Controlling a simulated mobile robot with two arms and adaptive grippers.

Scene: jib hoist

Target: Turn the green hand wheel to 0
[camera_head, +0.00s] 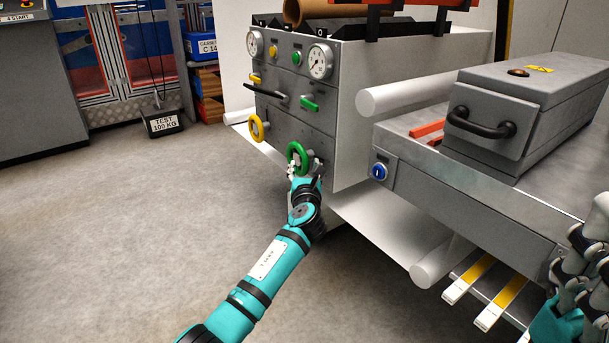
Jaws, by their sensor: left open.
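The green hand wheel (297,151) is a small ring on the lower right of the grey front panel (285,116). My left gripper (293,170) is at the wheel's lower edge, open, with its fingers overlapping the ring in the picture. I cannot tell whether they touch it. The gripper and wrist hide the wheel's lower part. No scale or 0 mark can be read beside the wheel. My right gripper (572,279) is at the right edge, partly cut off, and its jaws cannot be made out.
A yellow hand wheel (256,128) sits left of the green one. Gauges, a black handle (266,92) and a green lever (309,103) are above. A grey bench with a blue knob (378,171) and a handled box (530,110) stands right. The floor at left is clear.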

